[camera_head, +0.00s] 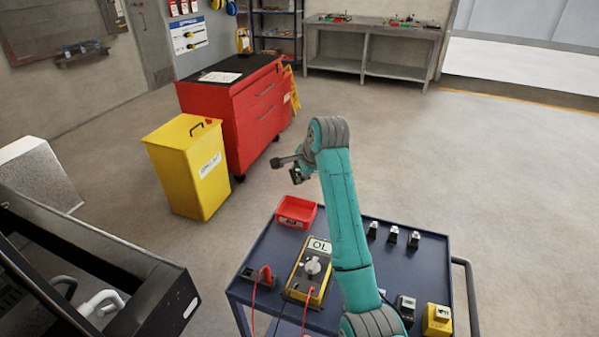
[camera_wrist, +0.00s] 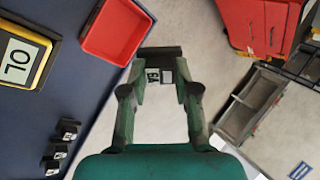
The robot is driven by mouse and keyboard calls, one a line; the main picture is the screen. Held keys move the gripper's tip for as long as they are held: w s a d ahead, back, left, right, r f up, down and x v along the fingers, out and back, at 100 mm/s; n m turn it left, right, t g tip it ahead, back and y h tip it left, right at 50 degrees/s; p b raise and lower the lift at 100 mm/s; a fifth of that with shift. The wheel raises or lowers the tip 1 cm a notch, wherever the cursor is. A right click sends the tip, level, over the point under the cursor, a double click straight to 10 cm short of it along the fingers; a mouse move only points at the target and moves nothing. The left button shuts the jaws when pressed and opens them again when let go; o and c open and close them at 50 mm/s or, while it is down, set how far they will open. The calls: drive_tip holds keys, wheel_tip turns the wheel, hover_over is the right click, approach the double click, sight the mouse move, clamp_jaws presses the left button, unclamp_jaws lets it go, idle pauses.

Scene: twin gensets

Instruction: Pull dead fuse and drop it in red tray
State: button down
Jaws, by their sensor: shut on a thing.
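My gripper (camera_wrist: 160,85) is shut on a small dark fuse (camera_wrist: 154,76) with a white label, held between the fingertips in the wrist view. In the head view my gripper (camera_head: 297,170) is raised in the air, above the red tray (camera_head: 296,224) in the picture; the fuse is too small to make out clearly there. The red tray sits at the far left corner of the blue cart top and looks empty. In the wrist view the tray (camera_wrist: 112,32) lies up and left of the fuse, which shows against the grey floor.
The blue cart (camera_head: 372,258) carries a yellow meter reading OL (camera_head: 308,272), a red-handled item (camera_head: 262,275) and several small dark blocks (camera_head: 393,235). A yellow bin (camera_head: 188,165) and red tool cabinet (camera_head: 250,110) stand beyond. A dark machine (camera_head: 100,270) is at left.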

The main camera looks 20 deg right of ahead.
drive_tip(key=shift+d+f, duration=0.1)
drive_tip(key=shift+f, duration=0.3)
wheel_tip(320, 180, down, 9)
drive_tip(key=shift+r, duration=0.2)
idle(0.3)
drive_tip(key=c, duration=0.8)
unclamp_jaws()
